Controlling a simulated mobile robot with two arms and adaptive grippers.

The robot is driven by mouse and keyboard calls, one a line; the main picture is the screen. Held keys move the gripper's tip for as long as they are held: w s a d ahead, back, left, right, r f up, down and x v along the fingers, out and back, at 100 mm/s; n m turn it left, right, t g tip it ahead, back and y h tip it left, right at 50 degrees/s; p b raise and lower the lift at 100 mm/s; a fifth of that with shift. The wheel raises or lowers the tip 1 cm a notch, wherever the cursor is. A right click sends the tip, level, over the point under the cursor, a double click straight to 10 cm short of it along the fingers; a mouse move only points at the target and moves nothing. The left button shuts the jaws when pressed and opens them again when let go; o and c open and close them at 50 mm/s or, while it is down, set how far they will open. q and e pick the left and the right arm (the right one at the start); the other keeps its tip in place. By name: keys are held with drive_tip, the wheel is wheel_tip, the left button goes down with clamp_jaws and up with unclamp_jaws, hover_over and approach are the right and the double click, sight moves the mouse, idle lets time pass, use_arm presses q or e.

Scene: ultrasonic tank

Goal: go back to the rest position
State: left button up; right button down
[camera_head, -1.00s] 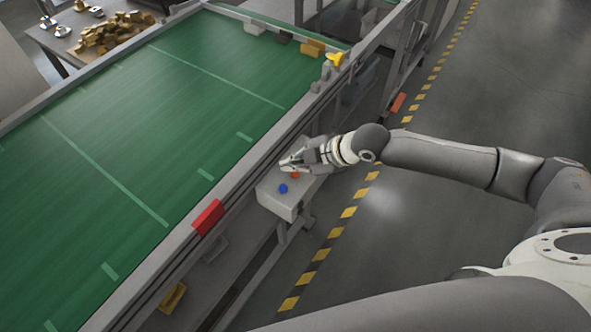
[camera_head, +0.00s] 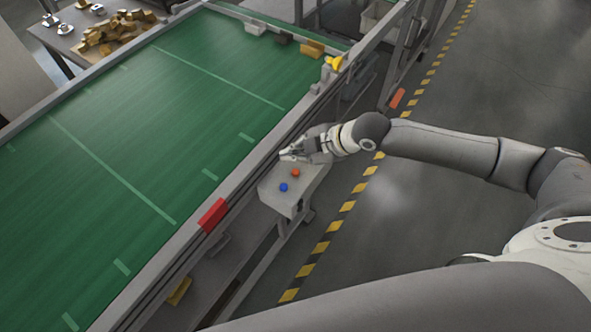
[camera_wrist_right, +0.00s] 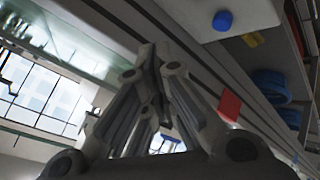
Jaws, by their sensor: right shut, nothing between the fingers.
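My right gripper (camera_head: 298,152) is shut and empty. In the head view it is over the far end of a grey control box (camera_head: 290,203) on the side of the conveyor. The box has an orange-red button (camera_head: 295,172) and a blue button (camera_head: 283,187), both uncovered. In the right wrist view my right gripper's fingers (camera_wrist_right: 150,75) close together in the middle, with the blue button (camera_wrist_right: 222,20) above and to their right. My left gripper does not show; a grey arm link of mine crosses the bottom of the head view.
A green conveyor belt (camera_head: 110,150) fills the left. Its side rail carries a red block (camera_head: 213,215) and a yellow part (camera_head: 334,62). A table (camera_head: 75,62) with brass-coloured pieces stands at the back left. Open floor (camera_head: 430,230) with a yellow-black stripe lies right.

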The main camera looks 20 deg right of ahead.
idle(0.3)
drive_tip(key=s+a+f+m, duration=0.1)
drive_tip(key=s+a+m, duration=0.3)
drive_tip(key=s+a, duration=0.5)
drive_tip(key=s+d+f+m+g+h, duration=0.1)
drive_tip(key=s+d+f+m+h, duration=0.15)
drive_tip(key=s+d+m, duration=0.4)
drive_tip(key=s+d+f+m+g+h, duration=0.1)
drive_tip(key=s+d+m+h, duration=0.3)
drive_tip(key=s+d+m, duration=0.3)
drive_tip(key=s+d+f+g+b, duration=0.1)
drive_tip(key=s+f+b, duration=0.1)
drive_tip(key=f, duration=1.4)
drive_tip(key=s+d+f+g+b, duration=0.1)
drive_tip(key=s+f, duration=0.1)
drive_tip(key=f, duration=1.3)
drive_tip(key=s+d+f+n+g+b, duration=0.1)
drive_tip(key=s+d+f+b, duration=0.1)
drive_tip(key=s+f, duration=1.4)
drive_tip(key=shift+d+f, duration=0.35)
drive_tip(key=shift+f, duration=0.2)
